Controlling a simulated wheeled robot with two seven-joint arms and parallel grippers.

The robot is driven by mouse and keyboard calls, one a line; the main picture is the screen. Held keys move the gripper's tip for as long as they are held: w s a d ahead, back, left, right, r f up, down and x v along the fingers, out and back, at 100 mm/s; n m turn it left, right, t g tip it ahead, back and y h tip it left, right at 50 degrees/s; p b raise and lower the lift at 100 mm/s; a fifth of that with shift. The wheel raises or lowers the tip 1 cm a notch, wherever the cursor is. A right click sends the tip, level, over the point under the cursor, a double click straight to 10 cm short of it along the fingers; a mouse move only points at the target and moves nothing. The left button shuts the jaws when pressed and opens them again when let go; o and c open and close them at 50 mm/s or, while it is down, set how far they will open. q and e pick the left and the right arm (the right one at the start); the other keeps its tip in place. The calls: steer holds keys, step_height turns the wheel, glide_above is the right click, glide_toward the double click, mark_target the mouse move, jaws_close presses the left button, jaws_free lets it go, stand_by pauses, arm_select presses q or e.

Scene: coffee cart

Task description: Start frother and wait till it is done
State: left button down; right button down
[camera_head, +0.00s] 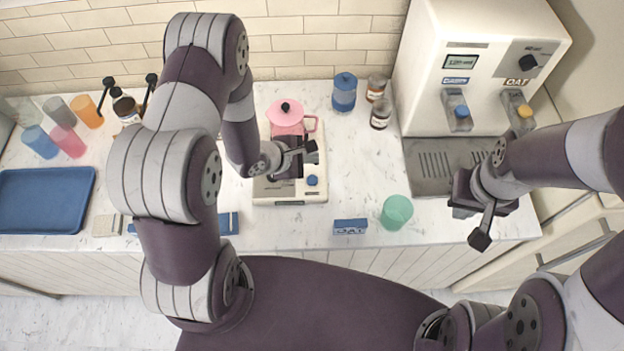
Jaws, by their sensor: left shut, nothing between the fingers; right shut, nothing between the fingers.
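The frother base (290,216) is a cream unit on the counter, with a blue round button (312,181) on its front right. A pink pitcher with a lid and black knob (288,118) stands on it at the back. My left gripper (306,158) is shut and empty, over the base just behind the blue button and in front of the pitcher. It hides part of the base; I cannot tell whether it touches anything. My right gripper (470,212) is shut and empty, over the counter's front right by the dispenser's drip tray (425,182).
A white milk dispenser (482,65) stands at the back right. A green cup (397,211) and a blue OAT block (350,227) lie near the front edge. A blue canister (344,92) and brown jars (381,113) stand behind. A blue tray (45,200) and several cups are at left.

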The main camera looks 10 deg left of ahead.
arm_select(q)
steer(key=b, duration=0.7)
glide_above(310, 182)
step_height(310, 182, down, 7)
steer(key=shift+r, duration=0.15)
steer(key=shift+f, duration=0.7)
steer(key=shift+r, duration=0.1)
stand_by(0.7)
steer(key=shift+f, duration=0.45)
